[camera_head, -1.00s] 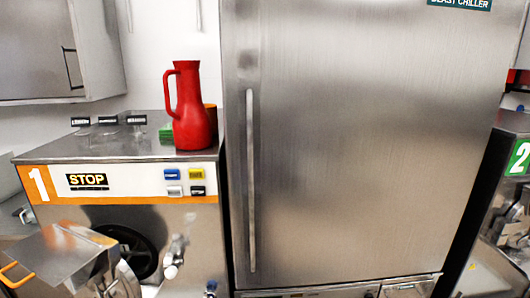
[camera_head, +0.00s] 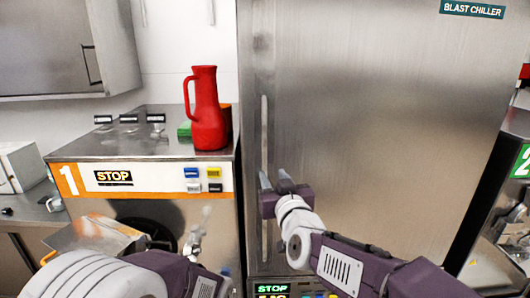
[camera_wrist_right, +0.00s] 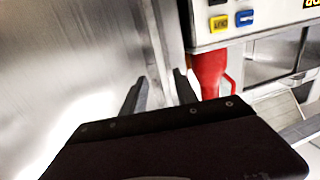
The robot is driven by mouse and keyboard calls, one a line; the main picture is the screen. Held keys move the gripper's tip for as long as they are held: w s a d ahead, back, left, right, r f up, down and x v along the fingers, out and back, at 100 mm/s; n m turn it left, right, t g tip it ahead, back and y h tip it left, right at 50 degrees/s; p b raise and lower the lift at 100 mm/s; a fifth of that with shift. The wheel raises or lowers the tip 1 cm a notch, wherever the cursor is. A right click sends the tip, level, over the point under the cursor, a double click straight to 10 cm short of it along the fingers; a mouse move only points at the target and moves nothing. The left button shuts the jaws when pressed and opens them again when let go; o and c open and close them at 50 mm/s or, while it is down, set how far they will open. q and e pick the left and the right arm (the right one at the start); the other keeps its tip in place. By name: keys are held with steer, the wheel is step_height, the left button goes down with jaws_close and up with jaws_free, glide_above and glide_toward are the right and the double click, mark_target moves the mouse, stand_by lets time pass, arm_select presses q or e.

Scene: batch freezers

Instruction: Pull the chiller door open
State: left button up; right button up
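The blast chiller door (camera_head: 390,150) is a tall brushed-steel panel and looks closed. Its long vertical handle (camera_head: 264,125) runs down the left side of the door. My right gripper (camera_head: 274,179) is at the middle of the handle, with its fingers apart. In the right wrist view the fingers of this gripper (camera_wrist_right: 158,90) are also apart, and a pale vertical strip, seemingly the handle (camera_wrist_right: 155,45), runs between them. I cannot tell whether they touch it. My left arm shows at the lower left of the head view; its gripper is out of view.
Batch freezer 1 (camera_head: 140,177) stands left of the chiller, with a red jug (camera_head: 207,120) on top. Another machine with a green 2 label (camera_head: 521,162) stands at the right. A wall cabinet (camera_head: 50,50) hangs at the upper left.

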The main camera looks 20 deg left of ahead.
mark_target(265, 161)
steer(key=p+x, duration=0.1)
steer(key=x, duration=0.2)
steer(key=p+x, duration=0.2)
steer(key=x, duration=0.1)
steer(key=r+p+x, duration=0.1)
steer(key=p+x, duration=0.1)
steer(key=x, duration=0.1)
steer(key=shift+w+a+r, duration=0.1)
steer(key=shift+w+a, duration=0.05)
steer(key=shift+a, duration=0.1)
steer(key=shift+d, duration=0.1)
steer(key=shift+c, duration=0.5)
jaws_close()
stand_by(0.5)
